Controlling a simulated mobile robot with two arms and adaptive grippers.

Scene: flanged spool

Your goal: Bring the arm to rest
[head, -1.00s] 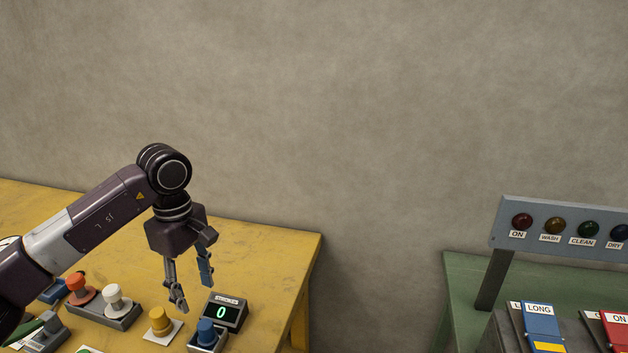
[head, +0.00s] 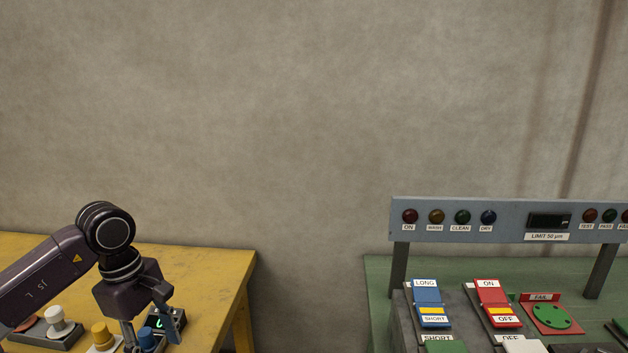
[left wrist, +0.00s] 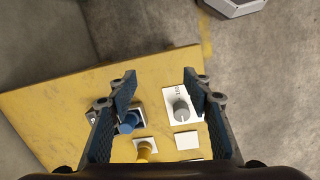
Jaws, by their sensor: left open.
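My left gripper (head: 148,330) hangs fingers down over the right part of the yellow table (head: 215,275), at the lower left of the head view. In the left wrist view, its two fingers (left wrist: 160,84) are apart with nothing gripped between them. A blue knob (left wrist: 130,122) shows by the left finger, and a grey knob on a white plate (left wrist: 181,110) shows by the right finger. Both are below the gripper; whether the fingers touch anything I cannot tell. The fingertips are partly hidden in the head view. My right gripper is not in view.
To the right, past a gap, a green table (head: 378,290) carries switches and a lamp panel (head: 500,215). The wall behind is bare.

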